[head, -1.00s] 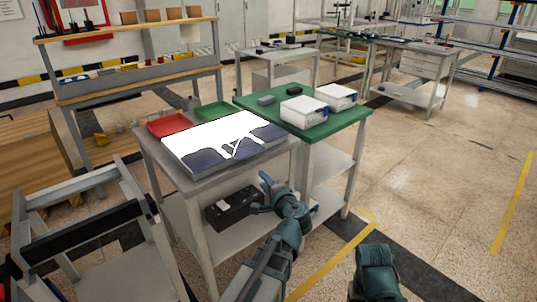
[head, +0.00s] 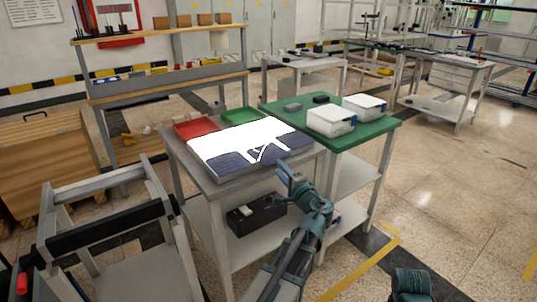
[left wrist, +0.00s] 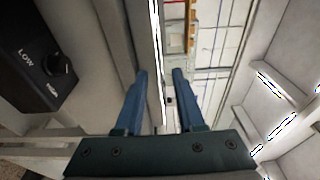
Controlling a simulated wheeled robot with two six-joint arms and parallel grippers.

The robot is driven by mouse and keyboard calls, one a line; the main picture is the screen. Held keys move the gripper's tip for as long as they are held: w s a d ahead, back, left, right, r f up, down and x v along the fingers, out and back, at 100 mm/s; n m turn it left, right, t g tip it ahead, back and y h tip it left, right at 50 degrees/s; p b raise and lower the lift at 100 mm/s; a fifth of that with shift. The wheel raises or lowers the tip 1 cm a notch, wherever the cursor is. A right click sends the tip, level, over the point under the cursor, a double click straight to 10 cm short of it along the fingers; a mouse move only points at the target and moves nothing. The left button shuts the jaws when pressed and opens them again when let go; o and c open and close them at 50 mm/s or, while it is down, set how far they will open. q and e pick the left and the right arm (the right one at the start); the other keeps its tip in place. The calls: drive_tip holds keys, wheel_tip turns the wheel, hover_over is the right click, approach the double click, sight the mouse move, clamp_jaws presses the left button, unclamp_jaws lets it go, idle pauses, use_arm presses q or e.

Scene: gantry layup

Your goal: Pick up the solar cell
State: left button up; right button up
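Dark blue solar cells (head: 232,160) lie along the near edge of a white panel (head: 235,137) on the grey table (head: 212,186). White strips run between the dark areas; I cannot tell single cells apart. My left gripper (head: 285,172) is just off the table's near right edge, apart from the cells. In the left wrist view its two blue fingers (left wrist: 162,75) stand apart with nothing held. A pale edge runs between them in that view, and no solar cell can be made out there. My right gripper is out of view; only a teal part of my right arm shows at the bottom right.
Red (head: 195,127) and green (head: 240,116) trays sit behind the panel. A green-topped table (head: 352,140) with white boxes (head: 330,121) adjoins on the right. A black box (head: 255,213) with a knob is on the lower shelf. A grey cart (head: 100,235) stands left.

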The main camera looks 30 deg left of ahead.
sight(272, 162)
use_arm(q)
drive_tip(key=shift+x, duration=2.95)
drive_tip(key=shift+s, duration=0.2)
clamp_jaws()
